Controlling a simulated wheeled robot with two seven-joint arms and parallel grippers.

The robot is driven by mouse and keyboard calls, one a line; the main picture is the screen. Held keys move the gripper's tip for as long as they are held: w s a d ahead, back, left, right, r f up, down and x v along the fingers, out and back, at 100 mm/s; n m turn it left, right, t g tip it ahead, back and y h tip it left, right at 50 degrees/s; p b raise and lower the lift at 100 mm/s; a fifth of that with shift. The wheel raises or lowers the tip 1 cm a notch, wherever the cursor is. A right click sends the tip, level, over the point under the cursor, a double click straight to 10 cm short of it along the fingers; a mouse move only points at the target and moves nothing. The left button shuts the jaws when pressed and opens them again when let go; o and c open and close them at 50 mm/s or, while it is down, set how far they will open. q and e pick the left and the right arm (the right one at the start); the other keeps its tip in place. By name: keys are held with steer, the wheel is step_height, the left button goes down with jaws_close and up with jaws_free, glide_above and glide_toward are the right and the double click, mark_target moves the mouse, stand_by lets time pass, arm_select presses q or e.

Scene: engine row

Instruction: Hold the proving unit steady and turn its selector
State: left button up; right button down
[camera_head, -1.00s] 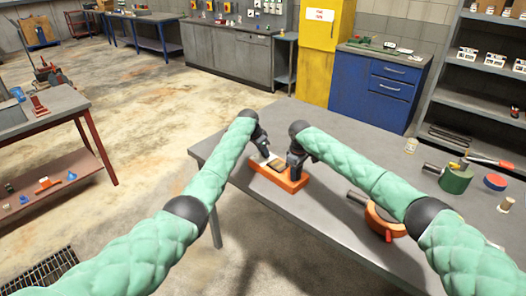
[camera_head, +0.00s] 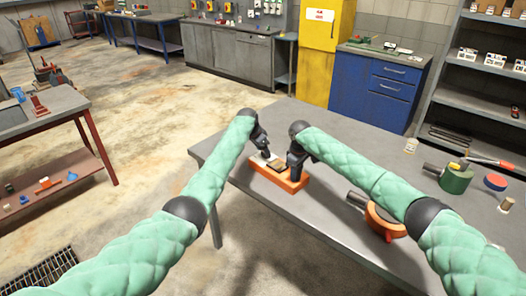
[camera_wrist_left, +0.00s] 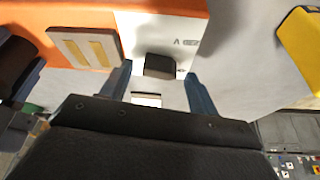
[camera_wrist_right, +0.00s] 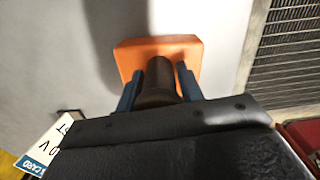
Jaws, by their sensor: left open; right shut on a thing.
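The proving unit (camera_head: 283,183) is an orange block lying on the grey table, near its left edge. Its white panel carries the black selector (camera_wrist_left: 160,66), with small printed marks beside it. My left gripper (camera_wrist_left: 158,86) is open at the selector, one finger on either side in its wrist view; I cannot tell whether they touch it. My right gripper (camera_wrist_right: 157,80) is shut on a dark round post (camera_wrist_right: 156,92) that stands on the unit's orange body. In the head view, my right gripper (camera_head: 295,172) is at the unit's right end and partly hides it.
An orange ring-shaped tool (camera_head: 378,222) lies to the right on the table (camera_head: 330,130), partly behind my right arm. A green cylinder (camera_head: 456,180), a red-and-blue disc (camera_head: 495,182) and a small jar (camera_head: 411,146) are farther right. The table's middle is bare.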

arm_select(q)
steer(key=v, duration=1.1)
steer(key=shift+r, duration=0.15)
steer(key=shift+a, duration=0.1)
steer(key=shift+r, duration=0.15)
steer(key=c, duration=0.5)
steer(key=r, duration=0.2)
steer(key=w+d+r, duration=0.1)
steer(key=shift+r, duration=0.35)
steer(key=shift+c, duration=0.2)
steer(key=s+d+f+m+y, duration=0.2)
steer(key=d+f+m+y, duration=0.35)
steer(key=m, duration=0.55)
steer(key=w+f+m, duration=0.1)
steer(key=f+m, duration=0.1)
steer(key=f, duration=0.1)
steer(key=w+a+f+m, duration=0.1)
steer(key=f+m, duration=0.1)
steer(key=f, duration=0.1)
steer(key=w+f+m, duration=0.1)
steer(key=f+m, duration=0.2)
steer(key=f, duration=0.1)
steer(key=shift+w+a+t+y, duration=0.2)
steer(key=shift+a+t+y, duration=0.1)
steer(key=shift+a+y, duration=0.1)
